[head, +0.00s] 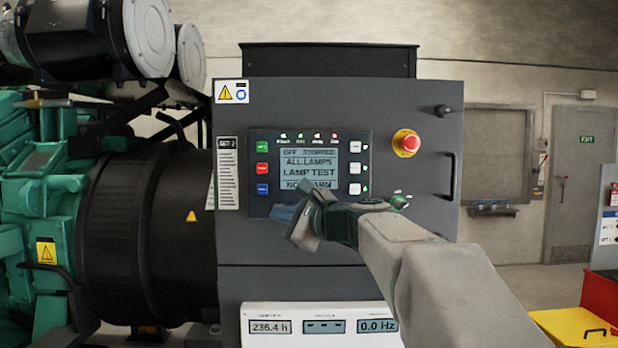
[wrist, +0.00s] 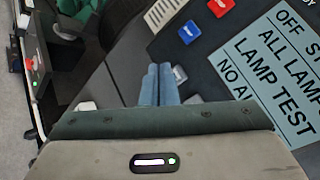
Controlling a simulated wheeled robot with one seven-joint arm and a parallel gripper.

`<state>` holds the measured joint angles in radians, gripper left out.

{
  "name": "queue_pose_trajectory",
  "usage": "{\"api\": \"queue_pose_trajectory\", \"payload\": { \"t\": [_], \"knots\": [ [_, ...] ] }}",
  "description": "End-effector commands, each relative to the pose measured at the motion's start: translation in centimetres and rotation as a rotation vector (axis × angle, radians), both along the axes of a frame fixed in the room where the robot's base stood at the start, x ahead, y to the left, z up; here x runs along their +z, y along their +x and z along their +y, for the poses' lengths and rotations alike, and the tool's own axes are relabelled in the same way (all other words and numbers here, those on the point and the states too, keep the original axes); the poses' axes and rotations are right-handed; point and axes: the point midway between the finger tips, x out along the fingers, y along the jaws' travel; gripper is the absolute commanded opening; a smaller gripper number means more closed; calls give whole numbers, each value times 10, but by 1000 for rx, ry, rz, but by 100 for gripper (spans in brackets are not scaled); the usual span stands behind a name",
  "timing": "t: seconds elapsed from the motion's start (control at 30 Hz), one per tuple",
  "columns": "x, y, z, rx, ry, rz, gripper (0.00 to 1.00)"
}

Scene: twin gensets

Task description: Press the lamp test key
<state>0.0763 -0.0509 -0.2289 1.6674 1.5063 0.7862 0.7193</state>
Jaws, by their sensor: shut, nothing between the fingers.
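The grey control panel (head: 310,137) carries a display (head: 307,166) that reads "ALL LAMPS" and "LAMP TEST". The display also shows in the wrist view (wrist: 272,75). My gripper (head: 285,212) is in front of the panel's lower left edge, below the display. In the wrist view its two blue fingers (wrist: 159,70) are shut together and empty. A small pale key (wrist: 180,73) shows right beside the fingertips, partly hidden by them. I cannot read its label or tell whether the fingers touch it.
A blue key (wrist: 189,32) and a red key (wrist: 220,7) sit left of the display. Pale keys (head: 355,167) line its right side. Small lamps (head: 309,136) are lit above it. A red emergency stop (head: 406,143) and a door handle (head: 453,176) stand further right.

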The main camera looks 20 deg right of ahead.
Motion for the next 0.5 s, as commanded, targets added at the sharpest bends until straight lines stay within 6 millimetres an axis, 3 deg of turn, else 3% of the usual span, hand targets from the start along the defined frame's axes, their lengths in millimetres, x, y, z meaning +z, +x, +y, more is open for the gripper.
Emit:
{"api": "queue_pose_trajectory", "payload": {
  "t": [0.27, 0.5],
  "knots": [
    [0, -2, 1, 0, 1, 0, 0],
    [-1, -22, 7, 1, -1, -1, 0]
  ]
}}
